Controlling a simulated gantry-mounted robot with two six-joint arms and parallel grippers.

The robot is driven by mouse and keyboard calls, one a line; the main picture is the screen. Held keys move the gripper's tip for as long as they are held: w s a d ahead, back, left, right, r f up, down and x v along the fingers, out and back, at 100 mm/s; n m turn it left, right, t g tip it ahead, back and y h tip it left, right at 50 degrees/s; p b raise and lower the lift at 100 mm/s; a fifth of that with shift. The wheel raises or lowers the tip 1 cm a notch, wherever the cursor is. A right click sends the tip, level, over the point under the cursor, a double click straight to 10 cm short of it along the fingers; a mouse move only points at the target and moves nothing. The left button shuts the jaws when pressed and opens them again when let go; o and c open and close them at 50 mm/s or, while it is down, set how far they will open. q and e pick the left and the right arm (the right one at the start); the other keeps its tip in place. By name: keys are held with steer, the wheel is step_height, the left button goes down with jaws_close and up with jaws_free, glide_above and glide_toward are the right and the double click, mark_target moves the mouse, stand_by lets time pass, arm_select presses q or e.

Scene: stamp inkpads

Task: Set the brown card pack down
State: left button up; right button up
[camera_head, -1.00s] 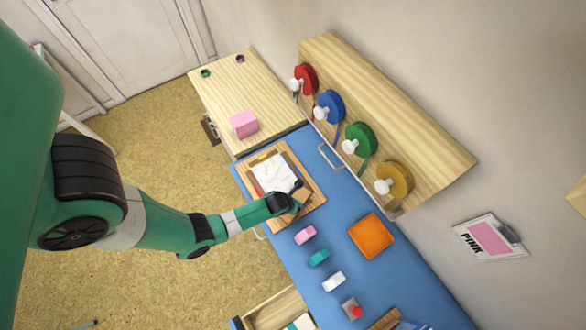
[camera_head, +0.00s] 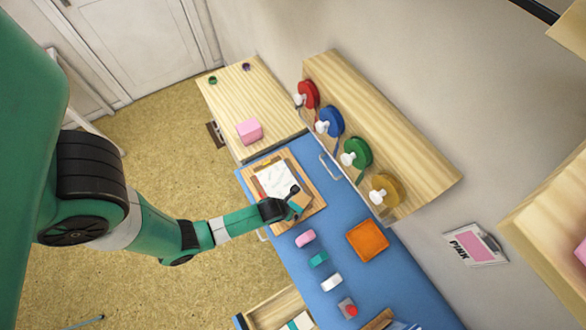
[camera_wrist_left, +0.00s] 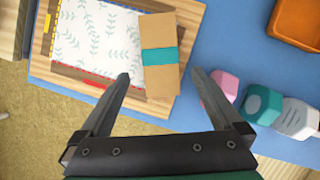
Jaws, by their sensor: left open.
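The brown card pack (camera_wrist_left: 161,28), with a teal band around it, lies at the edge of the patterned sheet (camera_wrist_left: 98,35) on the wooden board (camera_wrist_left: 70,77) in the left wrist view. In the head view the pack (camera_head: 303,202) shows small beside my gripper. My left gripper (camera_wrist_left: 160,76) is open, with one finger on each side of the pack's near end and visible gaps between. It also shows over the board's right part in the head view (camera_head: 297,196). My right gripper is not in view.
An orange tray (camera_head: 367,241) sits on the blue table (camera_head: 407,288). Pink (camera_head: 305,238), teal (camera_head: 318,259) and white (camera_head: 331,282) blocks stand in a row beside it. A pink box (camera_head: 249,130) rests on the wooden table behind. Colored ribbon spools hang on the wall rack.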

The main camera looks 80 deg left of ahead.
arm_select(q)
steer(key=p+v, duration=0.1)
steer(key=v, duration=0.2)
steer(key=shift+d+r+p, duration=0.1)
steer(key=shift+r+p, duration=0.1)
steer(key=shift+p, duration=0.2)
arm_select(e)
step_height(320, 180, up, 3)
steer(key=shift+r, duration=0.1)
